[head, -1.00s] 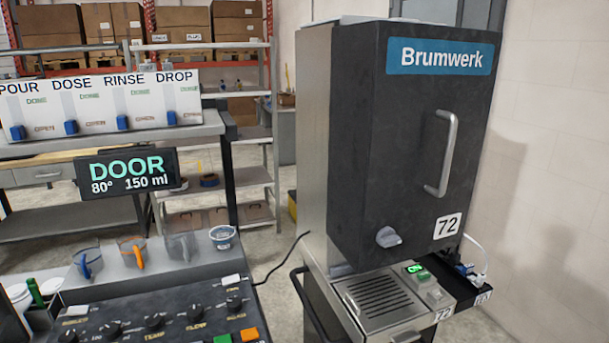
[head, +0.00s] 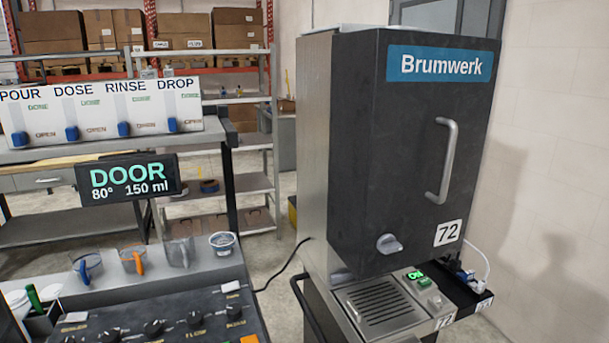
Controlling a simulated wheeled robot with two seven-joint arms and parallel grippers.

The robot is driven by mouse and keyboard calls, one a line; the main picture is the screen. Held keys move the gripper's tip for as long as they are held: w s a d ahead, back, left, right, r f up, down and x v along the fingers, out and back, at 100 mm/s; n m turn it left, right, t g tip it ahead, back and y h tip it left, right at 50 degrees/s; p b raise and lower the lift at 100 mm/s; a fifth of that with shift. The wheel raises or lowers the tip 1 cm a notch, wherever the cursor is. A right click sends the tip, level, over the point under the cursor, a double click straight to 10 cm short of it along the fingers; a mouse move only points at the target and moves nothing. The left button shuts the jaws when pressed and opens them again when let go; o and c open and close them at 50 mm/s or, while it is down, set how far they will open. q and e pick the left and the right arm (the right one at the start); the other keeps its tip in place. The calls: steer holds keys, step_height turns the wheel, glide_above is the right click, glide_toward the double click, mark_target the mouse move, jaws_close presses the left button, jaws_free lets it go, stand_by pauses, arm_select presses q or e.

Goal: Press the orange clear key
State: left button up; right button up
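The orange key (head: 249,339) shows only as a sliver at the bottom edge of the head view. It is on the dark control panel (head: 120,312), to the right of and below a row of black knobs. The rest of the key and the front of the panel are cut off by the frame. A display (head: 128,180) above the panel reads "DOOR 80° 150 ml". Neither of my grippers is in view.
A tall Brumwerk machine (head: 405,160) with a closed door, handle and drip grate (head: 380,304) stands right of the panel. A lever board (head: 100,112) is behind.

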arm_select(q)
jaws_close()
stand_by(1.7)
